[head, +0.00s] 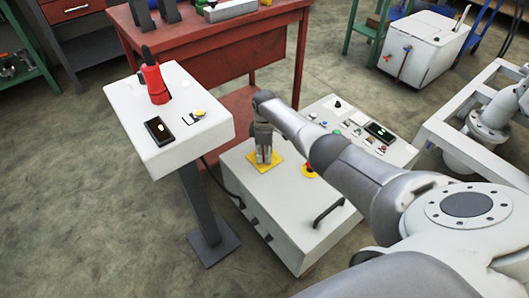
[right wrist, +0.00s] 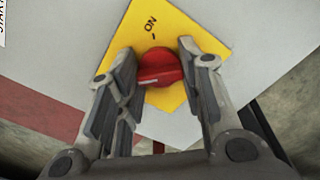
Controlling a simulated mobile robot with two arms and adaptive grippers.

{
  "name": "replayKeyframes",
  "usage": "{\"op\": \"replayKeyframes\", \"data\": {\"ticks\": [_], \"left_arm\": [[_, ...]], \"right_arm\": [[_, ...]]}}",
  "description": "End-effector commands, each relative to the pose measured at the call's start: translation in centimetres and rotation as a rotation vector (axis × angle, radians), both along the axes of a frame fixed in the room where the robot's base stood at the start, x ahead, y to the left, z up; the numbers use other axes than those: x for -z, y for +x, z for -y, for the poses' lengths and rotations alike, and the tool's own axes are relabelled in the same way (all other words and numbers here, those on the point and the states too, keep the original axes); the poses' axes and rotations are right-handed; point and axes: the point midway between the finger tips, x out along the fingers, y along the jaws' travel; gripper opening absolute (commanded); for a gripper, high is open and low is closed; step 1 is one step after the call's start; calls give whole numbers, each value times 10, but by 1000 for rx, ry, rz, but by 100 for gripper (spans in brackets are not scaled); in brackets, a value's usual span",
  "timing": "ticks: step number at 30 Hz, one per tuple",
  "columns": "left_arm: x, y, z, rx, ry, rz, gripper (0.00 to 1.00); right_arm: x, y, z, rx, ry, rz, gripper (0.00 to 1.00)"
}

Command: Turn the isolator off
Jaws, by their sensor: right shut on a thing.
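The isolator is a red rotary knob (right wrist: 160,66) on a yellow plate (right wrist: 178,22), on the sloping face of a white cabinet (head: 285,222). "ON" is printed on the plate above the knob in the right wrist view. The knob's pale-edged bar lies nearly crosswise there, with "ON" off to its upper side. My right gripper (right wrist: 158,60) is shut on the knob, with a finger on each side. In the head view the right gripper (head: 263,158) points down onto the yellow plate (head: 265,169) and hides the knob. My left gripper is in neither view.
A red emergency button (head: 309,171) and a dark handle (head: 328,212) are on the same cabinet near my right arm. A white pedestal (head: 150,117) with a red device (head: 153,84) stands to the left. A red workbench (head: 230,48) is behind.

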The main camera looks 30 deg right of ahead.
Motion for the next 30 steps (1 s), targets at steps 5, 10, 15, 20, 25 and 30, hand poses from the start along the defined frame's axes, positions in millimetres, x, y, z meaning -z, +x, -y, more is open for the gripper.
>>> {"op": "replayKeyframes", "data": {"ticks": [5,10,15,20,25,30], "left_arm": [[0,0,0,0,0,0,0],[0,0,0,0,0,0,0],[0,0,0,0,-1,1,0],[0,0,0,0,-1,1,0],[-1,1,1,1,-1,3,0],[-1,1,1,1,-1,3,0]], "right_arm": [[-1,1,0,-7,0,3,11],[-1,1,0,-7,0,3,11],[-1,1,0,-6,0,3,52],[0,1,0,-5,0,1,57],[0,0,0,-4,0,1,57],[-8,1,0,-5,0,3,57]]}}
